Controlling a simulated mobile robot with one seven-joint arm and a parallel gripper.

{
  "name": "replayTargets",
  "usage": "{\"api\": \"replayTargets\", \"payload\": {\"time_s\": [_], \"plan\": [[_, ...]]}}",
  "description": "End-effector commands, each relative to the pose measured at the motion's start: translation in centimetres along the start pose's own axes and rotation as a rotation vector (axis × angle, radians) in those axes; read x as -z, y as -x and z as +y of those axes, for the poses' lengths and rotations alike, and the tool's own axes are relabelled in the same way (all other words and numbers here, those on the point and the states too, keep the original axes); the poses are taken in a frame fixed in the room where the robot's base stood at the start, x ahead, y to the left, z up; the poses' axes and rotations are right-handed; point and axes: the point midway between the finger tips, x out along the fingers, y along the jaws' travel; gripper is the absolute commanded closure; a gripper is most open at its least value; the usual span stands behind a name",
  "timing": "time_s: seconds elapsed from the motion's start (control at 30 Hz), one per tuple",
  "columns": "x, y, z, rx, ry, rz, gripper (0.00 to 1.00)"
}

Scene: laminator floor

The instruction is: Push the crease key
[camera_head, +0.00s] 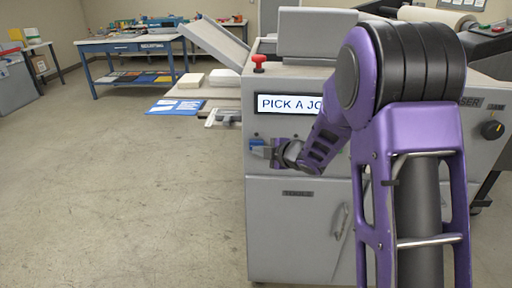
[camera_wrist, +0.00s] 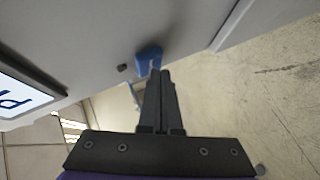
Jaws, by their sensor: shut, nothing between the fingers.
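A blue key (camera_wrist: 148,60) stands out from the grey front of the machine (camera_head: 300,222) in the wrist view. In the head view a blue part (camera_head: 257,142) shows on the machine front below the display, partly behind my gripper. I cannot read any label on it, so I cannot tell if it is the crease key. My gripper (camera_head: 272,150) is shut and empty, in front of the panel. In the wrist view its fingertips (camera_wrist: 160,73) are right at the blue key; whether they touch it I cannot tell.
The machine's display (camera_head: 290,104) reads "PICK A JO", the rest hidden by my arm. A red button (camera_head: 259,63) sits on top, and a dark knob (camera_head: 492,130) is at right. A blue-framed workbench (camera_head: 130,48) stands behind. The floor at left is clear.

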Motion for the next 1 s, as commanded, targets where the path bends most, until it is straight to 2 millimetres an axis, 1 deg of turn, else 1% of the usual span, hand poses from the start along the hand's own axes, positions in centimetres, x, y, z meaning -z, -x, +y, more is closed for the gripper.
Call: {"api": "replayTargets", "payload": {"time_s": [0.7,1.0], "plan": [[-0.30,-0.39,0.32,-0.001,0.000,-0.001,1.00],[0.27,0.43,-0.39,-0.001,0.000,-0.001,1.00]]}}
